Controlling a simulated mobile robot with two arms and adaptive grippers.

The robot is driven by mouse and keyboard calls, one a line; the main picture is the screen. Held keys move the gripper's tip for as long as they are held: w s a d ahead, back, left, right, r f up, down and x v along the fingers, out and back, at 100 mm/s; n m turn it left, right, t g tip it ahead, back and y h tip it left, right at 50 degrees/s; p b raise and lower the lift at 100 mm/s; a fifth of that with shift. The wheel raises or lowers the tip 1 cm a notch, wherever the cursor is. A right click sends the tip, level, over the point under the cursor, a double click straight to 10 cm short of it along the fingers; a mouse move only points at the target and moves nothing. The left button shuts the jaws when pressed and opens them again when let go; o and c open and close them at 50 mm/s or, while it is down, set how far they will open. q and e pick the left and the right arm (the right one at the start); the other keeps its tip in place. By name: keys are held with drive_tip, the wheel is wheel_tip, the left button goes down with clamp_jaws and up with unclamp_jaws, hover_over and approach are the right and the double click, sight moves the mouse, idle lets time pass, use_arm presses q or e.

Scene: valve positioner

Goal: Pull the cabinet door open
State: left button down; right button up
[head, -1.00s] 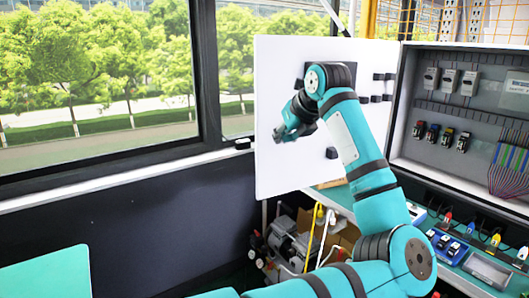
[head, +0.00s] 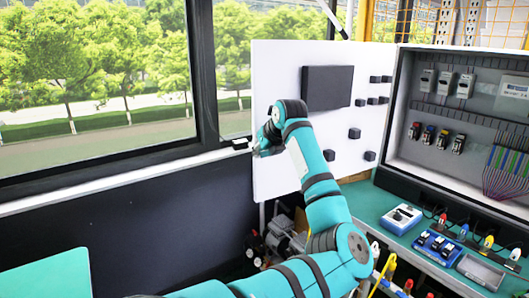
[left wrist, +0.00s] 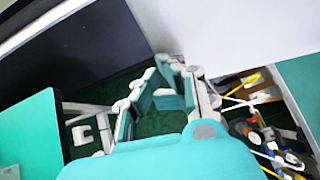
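The white cabinet door (head: 285,82) stands wide open to the left of the grey control cabinet (head: 468,130), whose inside is exposed. A dark rectangular panel and several small black blocks sit on the door's visible face. My left gripper (head: 262,142) is in front of the door's left edge, around mid-height. In the left wrist view the gripper's fingers (left wrist: 176,78) are close to the lower corner of a white panel, likely the door (left wrist: 225,30). I cannot tell whether they touch it or how far they are closed. No handle is visible. My right gripper is out of view.
A green workbench (head: 385,205) below the cabinet carries a blue-and-white device (head: 402,217), a blue tray (head: 438,246) and several tools. A window and its sill (head: 120,178) run along the left. A teal surface (head: 45,275) is at lower left.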

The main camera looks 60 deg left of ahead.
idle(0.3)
use_arm(q)
drive_tip(key=w+a+m+t+p, duration=0.2)
drive_tip(key=a+m, duration=0.1)
drive_tip(key=a, duration=1.1)
drive_tip(key=shift+a+h, duration=0.3)
drive_tip(key=shift+w+d, duration=0.1)
